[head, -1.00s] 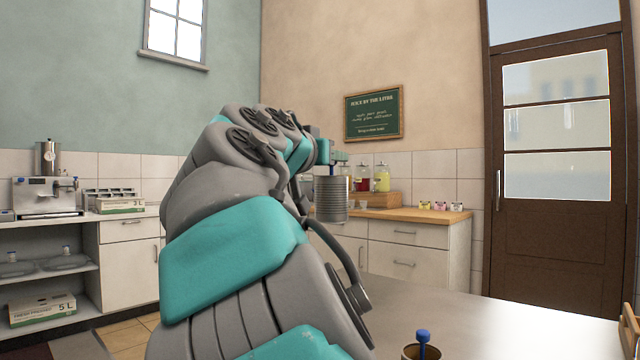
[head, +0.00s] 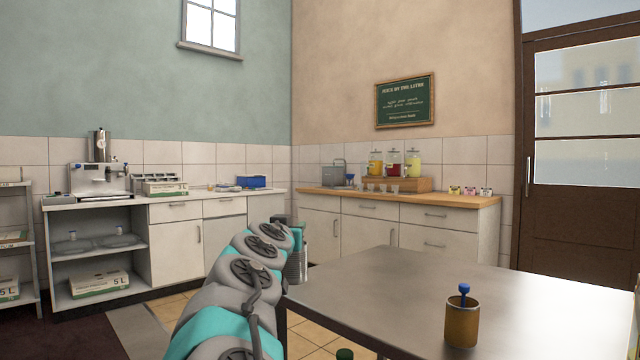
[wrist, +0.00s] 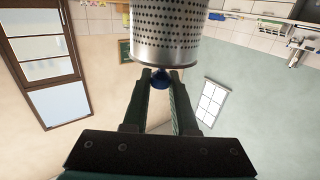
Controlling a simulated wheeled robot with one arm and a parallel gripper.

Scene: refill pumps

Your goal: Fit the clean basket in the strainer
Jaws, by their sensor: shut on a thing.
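My gripper (wrist: 160,82) is shut on that knob, with one finger on each side. In the head view the basket (head: 293,266) shows small and partly hidden by my arm, left of the steel table. A steel machine (head: 98,180) with an upright metal cylinder (head: 101,145) stands on the far left counter. I cannot tell whether this is the strainer.
The steel table (head: 400,285) at right carries a brown cup (head: 462,322) with a blue-knobbed thing in it. A wooden-topped counter (head: 455,200) holds drink jars (head: 391,163). A blue box (head: 251,181) sits on the white counter. Tiled floor (head: 172,306) shows before the cabinets.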

